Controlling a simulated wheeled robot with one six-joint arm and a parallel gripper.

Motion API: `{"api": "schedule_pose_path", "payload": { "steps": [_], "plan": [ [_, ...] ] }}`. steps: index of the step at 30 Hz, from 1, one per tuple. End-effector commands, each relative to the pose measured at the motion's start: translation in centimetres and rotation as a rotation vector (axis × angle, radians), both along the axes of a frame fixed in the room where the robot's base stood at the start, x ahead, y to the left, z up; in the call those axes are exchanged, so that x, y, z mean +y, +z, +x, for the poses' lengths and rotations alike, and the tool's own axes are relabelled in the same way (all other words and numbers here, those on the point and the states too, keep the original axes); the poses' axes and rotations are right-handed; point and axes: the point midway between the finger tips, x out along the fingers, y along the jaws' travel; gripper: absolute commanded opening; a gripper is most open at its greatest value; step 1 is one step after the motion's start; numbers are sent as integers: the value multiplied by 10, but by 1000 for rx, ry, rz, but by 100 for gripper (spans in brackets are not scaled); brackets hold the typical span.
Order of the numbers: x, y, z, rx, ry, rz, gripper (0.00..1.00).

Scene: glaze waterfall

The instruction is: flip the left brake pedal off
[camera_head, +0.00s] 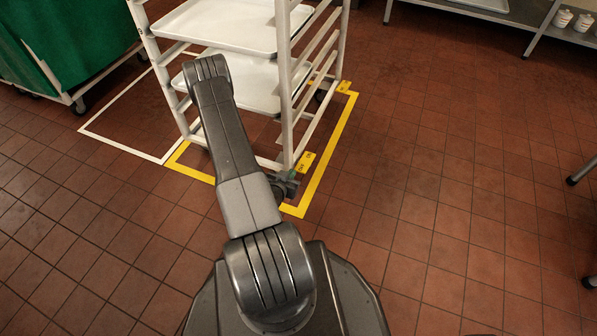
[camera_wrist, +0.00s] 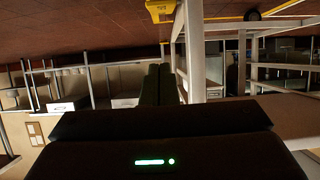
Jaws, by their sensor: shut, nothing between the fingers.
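The white tray rack (camera_head: 285,80) stands on the floor inside a yellow taped outline. A yellow brake pedal (camera_head: 305,162) shows at the foot of its near right post, and another yellow pedal (camera_head: 343,87) shows at the far right corner. I cannot tell for sure which one is the left pedal. My gripper (camera_head: 287,185) is low beside the near post, partly hidden by my arm. In the upside-down wrist view, its dark fingers (camera_wrist: 160,84) are shut together and empty. A yellow pedal (camera_wrist: 160,10) shows beyond the fingertips, apart from them, beside the white post (camera_wrist: 194,50).
A green-covered cart (camera_head: 70,40) stands at the far left, beside a white taped outline (camera_head: 105,138). A metal shelf (camera_head: 500,12) with white containers (camera_head: 563,18) is at the top right. The tiled floor right of the rack is clear.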

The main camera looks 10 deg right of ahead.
Motion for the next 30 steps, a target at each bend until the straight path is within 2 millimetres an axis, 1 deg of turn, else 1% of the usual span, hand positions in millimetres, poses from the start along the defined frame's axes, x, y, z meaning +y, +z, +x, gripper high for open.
{"api": "schedule_pose_path", "payload": {
  "steps": [5,10,14,21,23,24,25,30],
  "plan": [
    [-1,0,1,0,0,0,0],
    [-9,-8,12,0,-4,0,0],
    [-21,-20,30,-2,-4,1,0],
    [-48,-42,70,-3,-4,1,0],
    [-54,-47,78,-3,-3,0,0],
    [-50,-58,74,4,1,0,0],
    [-49,-62,73,5,1,0,0],
    [-47,-78,70,3,1,0,0]
  ]
}}
